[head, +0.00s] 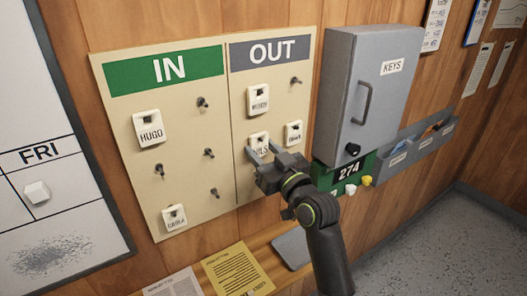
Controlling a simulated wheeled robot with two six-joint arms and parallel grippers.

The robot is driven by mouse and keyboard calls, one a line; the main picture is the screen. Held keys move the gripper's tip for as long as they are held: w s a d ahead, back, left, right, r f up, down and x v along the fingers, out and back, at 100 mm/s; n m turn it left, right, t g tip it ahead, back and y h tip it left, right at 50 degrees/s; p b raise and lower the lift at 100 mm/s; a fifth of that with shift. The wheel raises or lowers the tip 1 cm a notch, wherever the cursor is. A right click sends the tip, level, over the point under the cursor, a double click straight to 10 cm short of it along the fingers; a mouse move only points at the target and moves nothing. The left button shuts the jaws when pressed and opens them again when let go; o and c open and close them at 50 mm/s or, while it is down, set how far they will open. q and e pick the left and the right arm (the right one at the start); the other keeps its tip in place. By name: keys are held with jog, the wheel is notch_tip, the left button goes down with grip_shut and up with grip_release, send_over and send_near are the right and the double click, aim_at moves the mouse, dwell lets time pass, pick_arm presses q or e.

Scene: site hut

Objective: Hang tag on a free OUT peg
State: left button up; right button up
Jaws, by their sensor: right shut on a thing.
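A board (225,180) on the wood wall has a green IN half and a grey OUT half. On the OUT side, a white tag (258,98) hangs upper left and another (293,133) middle right. A bare peg (295,81) shows at the upper right. My right gripper (263,154) is shut on a white tag (258,140), its name partly covered, at the OUT side's middle left. I cannot tell whether a peg passes through this tag. My gripper hides the lower OUT area. My left gripper is not in view.
The IN side has the HUGO tag (149,128), a lower tag (174,217) and several bare pegs. A grey key cabinet (375,85) juts out close to the right, above a green 274 panel (345,172). A ledge with papers (237,270) runs below.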

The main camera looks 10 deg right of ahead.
dwell(0.3)
jog(key=o, duration=0.9)
jog(key=shift+s, duration=0.15)
jog(key=shift+s+d+f, duration=0.15)
jog(key=shift+s+d, duration=0.05)
jog(key=shift+s, duration=0.1)
jog(key=shift+b+v, duration=1.35)
jog(key=shift+v, duration=6.85)
